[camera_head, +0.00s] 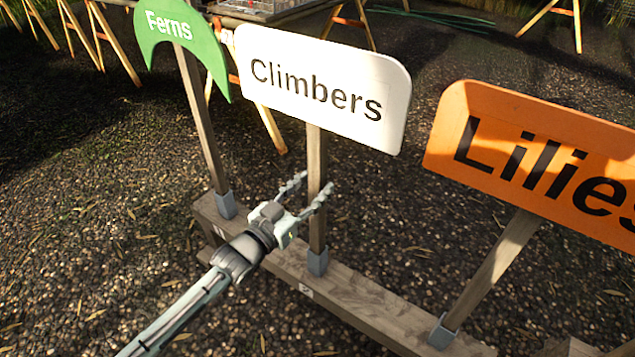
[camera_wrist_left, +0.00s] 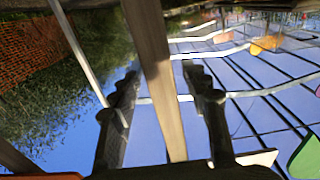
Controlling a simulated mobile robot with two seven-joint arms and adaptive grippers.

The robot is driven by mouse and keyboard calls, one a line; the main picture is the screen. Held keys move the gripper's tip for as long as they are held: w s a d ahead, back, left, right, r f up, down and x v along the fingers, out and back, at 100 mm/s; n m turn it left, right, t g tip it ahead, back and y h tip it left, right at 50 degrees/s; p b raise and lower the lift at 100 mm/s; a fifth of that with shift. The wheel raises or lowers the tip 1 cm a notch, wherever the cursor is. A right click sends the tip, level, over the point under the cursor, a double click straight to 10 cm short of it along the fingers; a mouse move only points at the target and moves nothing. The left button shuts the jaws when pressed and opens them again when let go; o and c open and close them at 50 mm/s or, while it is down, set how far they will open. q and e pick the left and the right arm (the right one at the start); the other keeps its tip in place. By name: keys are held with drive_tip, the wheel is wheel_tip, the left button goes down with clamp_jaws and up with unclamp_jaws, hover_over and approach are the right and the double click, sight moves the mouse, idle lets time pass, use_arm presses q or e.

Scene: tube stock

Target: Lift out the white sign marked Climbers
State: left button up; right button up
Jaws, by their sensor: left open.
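The white Climbers sign (camera_head: 322,88) stands upright in the middle of the head view on a wooden post (camera_head: 317,150). The post's foot sits in a grey socket (camera_head: 318,262) on a long wooden beam. My left gripper (camera_head: 316,182) is open at the post, below the sign board and above the socket. In the left wrist view the post (camera_wrist_left: 152,60) runs between the two open fingers, with gaps on both sides. My right gripper is in neither view.
The green Ferns sign (camera_head: 180,34) stands to the left and the orange Lilies sign (camera_head: 540,160) to the right, both on the same wooden beam (camera_head: 368,305). Trestle tables (camera_head: 262,12) stand behind. The gravel ground between is mostly clear.

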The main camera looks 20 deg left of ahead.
sight(312, 137)
use_arm(q)
drive_tip(key=shift+w, duration=0.2)
drive_tip(key=shift+c, duration=0.5)
clamp_jaws()
drive_tip(key=shift+r, duration=0.25)
wheel_tip(312, 137, up, 3)
drive_tip(key=p, duration=0.2)
drive_tip(key=shift+f+p, duration=0.2)
drive_tip(key=shift+p, duration=0.2)
drive_tip(key=shift+r, duration=4.85)
